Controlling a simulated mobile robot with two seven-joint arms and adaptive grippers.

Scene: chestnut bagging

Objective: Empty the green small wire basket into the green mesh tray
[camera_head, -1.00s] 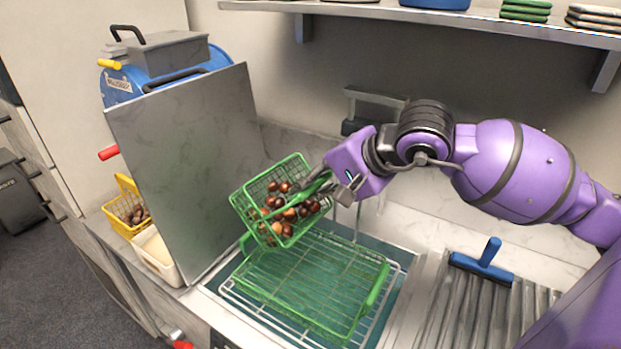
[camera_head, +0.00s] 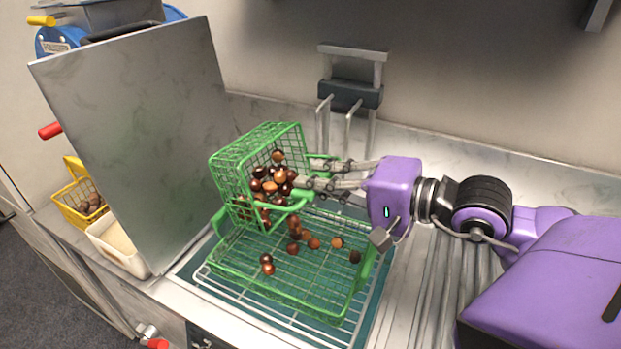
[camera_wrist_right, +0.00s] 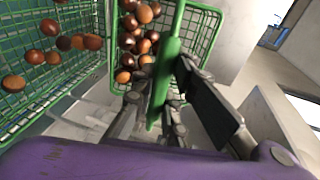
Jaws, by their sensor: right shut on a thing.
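The green small wire basket (camera_head: 232,180) is tipped on its side above the green mesh tray (camera_head: 335,305), its open side facing my right gripper and down. Many brown chestnuts are still in the basket, and several chestnuts (camera_head: 267,264) are on or just above the tray mesh. My right gripper (camera_head: 312,177) is shut on the basket's green handle (camera_wrist_right: 170,65), seen between its fingers in the right wrist view. That view also shows chestnuts (camera_wrist_right: 140,40) in the basket and others over the tray (camera_wrist_right: 50,95). My left gripper is not in view.
The tray rests on a white wire rack (camera_head: 205,282) over a teal recess in the counter. A steel panel (camera_head: 140,140) stands upright at left. Beyond it are a yellow basket (camera_head: 73,212) and a white tub (camera_head: 112,252). A wall bracket (camera_head: 350,92) is behind.

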